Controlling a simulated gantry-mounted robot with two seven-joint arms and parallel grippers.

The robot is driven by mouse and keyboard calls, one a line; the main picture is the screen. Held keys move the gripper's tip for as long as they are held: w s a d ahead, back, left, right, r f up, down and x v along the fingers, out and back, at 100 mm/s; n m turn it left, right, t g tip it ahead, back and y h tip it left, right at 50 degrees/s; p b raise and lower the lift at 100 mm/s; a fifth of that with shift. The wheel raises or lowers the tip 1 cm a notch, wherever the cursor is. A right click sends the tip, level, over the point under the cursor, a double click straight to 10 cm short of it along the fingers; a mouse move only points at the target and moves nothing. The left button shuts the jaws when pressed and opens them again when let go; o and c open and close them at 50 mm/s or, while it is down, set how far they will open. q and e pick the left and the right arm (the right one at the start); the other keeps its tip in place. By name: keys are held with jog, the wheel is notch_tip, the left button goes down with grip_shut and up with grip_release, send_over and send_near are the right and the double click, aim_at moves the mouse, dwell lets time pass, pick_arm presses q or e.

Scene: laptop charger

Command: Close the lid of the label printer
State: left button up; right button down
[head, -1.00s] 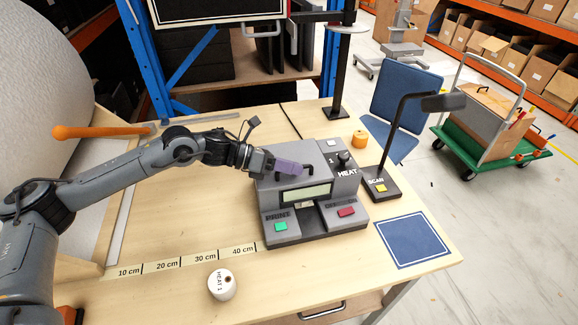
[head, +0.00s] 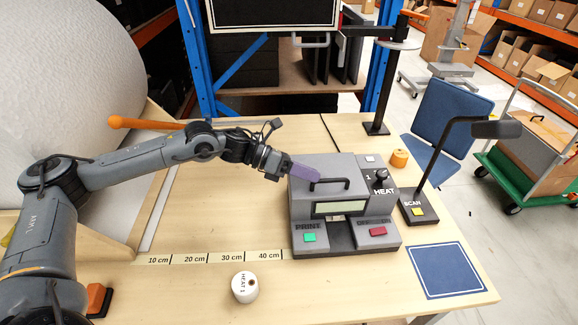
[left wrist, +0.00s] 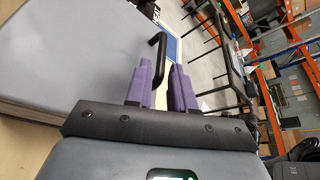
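The label printer (head: 345,234) is a grey machine on the table, with a green PRINT button and a red button in front. Its grey lid (head: 350,168) lies down over the body, with a black handle (head: 328,183) on top. My left gripper (head: 314,173) has purple fingers and hovers just above the lid, at the left end of the handle. In the left wrist view the fingers (left wrist: 162,85) stand apart with a gap. The handle (left wrist: 157,52) shows just beyond them; whether it touches a finger I cannot tell. My right gripper is not in view.
A white HEAT 1 roll (head: 245,287) stands in front of the printer, near the ruler strip (head: 215,258). An orange roll (head: 398,159) and the SCAN stand (head: 411,207) are to the right. A blue mat (head: 446,271) lies at the front right.

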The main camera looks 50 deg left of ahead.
pick_arm(q)
jog(key=shift+v, duration=2.8)
